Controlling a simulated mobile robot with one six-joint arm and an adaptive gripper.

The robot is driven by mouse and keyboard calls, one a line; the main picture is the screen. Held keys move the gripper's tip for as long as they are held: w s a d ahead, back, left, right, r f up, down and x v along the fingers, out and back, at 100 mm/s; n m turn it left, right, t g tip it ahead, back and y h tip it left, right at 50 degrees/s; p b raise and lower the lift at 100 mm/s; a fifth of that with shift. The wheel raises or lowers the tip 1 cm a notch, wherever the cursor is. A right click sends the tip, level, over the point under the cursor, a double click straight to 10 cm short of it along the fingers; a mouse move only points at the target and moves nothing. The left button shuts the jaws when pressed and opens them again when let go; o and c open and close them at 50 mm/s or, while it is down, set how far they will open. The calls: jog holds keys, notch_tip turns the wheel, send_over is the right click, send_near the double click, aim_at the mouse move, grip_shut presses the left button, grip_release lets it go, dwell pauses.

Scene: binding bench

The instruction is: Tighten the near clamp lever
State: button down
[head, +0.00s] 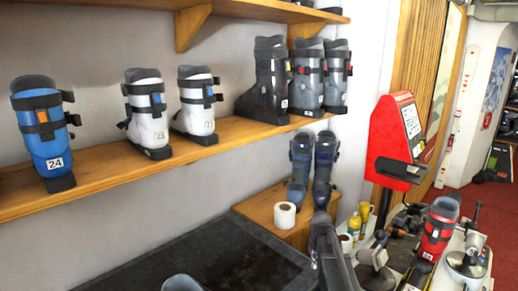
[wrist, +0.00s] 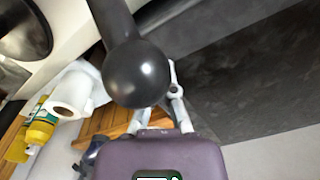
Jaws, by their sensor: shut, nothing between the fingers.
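A dark lever with a round black ball knob (wrist: 138,74) fills the upper middle of the wrist view. My gripper (wrist: 171,72) is shut and empty, with its pale fingers partly hidden behind the knob. The knob overlaps the fingers in the picture; I cannot tell whether they touch. A second clamp (head: 468,262) stands further right. I cannot tell for sure which clamp bears the knob. My gripper is not clearly visible in the head view.
A red ski boot (head: 437,230) stands between the clamps. A paper roll (wrist: 70,94) and a yellow bottle (wrist: 40,130) are at left in the wrist view. A red machine (head: 396,143) rises behind the bench.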

jog(key=shift+s+d+f, duration=0.1)
jog(key=shift+s+d, duration=0.15)
jog(key=shift+s, duration=0.25)
jog(key=shift+s+d+f, duration=0.1)
jog(key=shift+s+d, duration=0.15)
jog(key=shift+s, duration=0.2)
jog(key=shift+r, duration=0.1)
jog(key=shift+s+d+r+p, duration=0.3)
jog(key=shift+s+d+p, duration=0.1)
jog(key=shift+s, duration=0.2)
jog(key=shift+s+d+r+p, duration=0.3)
jog(key=shift+s+d, duration=0.15)
jog(key=shift+s, duration=0.1)
jog(key=shift+s+d+r+p, duration=0.3)
jog(key=shift+s+d, duration=0.1)
jog(key=shift+s, duration=0.3)
jog(key=s+d+r+p, duration=0.2)
jog(key=shift+s+d+r, duration=0.15)
jog(key=shift+d, duration=0.2)
